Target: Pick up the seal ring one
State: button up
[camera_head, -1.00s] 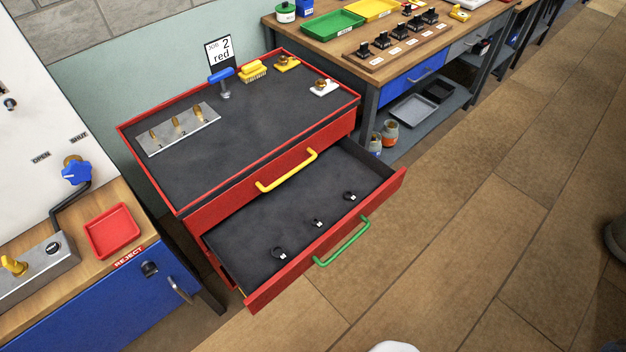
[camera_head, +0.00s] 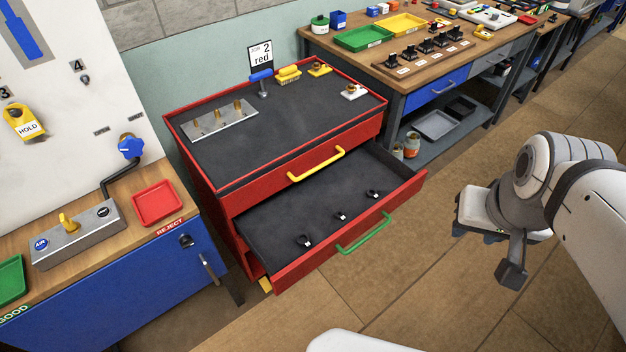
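Three small black rings with white tags lie apart in the open red drawer (camera_head: 290,207): a left one (camera_head: 305,241), a middle one (camera_head: 341,216) and a right one (camera_head: 373,194). The tags are too small to read, so I cannot tell which is seal ring one. My gripper (camera_head: 505,262) hangs above the floor at the right, clear of the drawer and the rings. Its fingers are seen from an angle that does not show whether they are open or shut. I see nothing held in it.
The drawer has a green handle (camera_head: 364,234). Above it, a shut drawer has a yellow handle (camera_head: 317,165). The cabinet top (camera_head: 285,125) holds a metal plate (camera_head: 220,121) with brass pegs and small tools. A red reject tray (camera_head: 157,203) is left. Floor in front is clear.

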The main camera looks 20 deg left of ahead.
aim_at(342, 217)
jog(key=u, duration=0.15)
jog(key=i, duration=1)
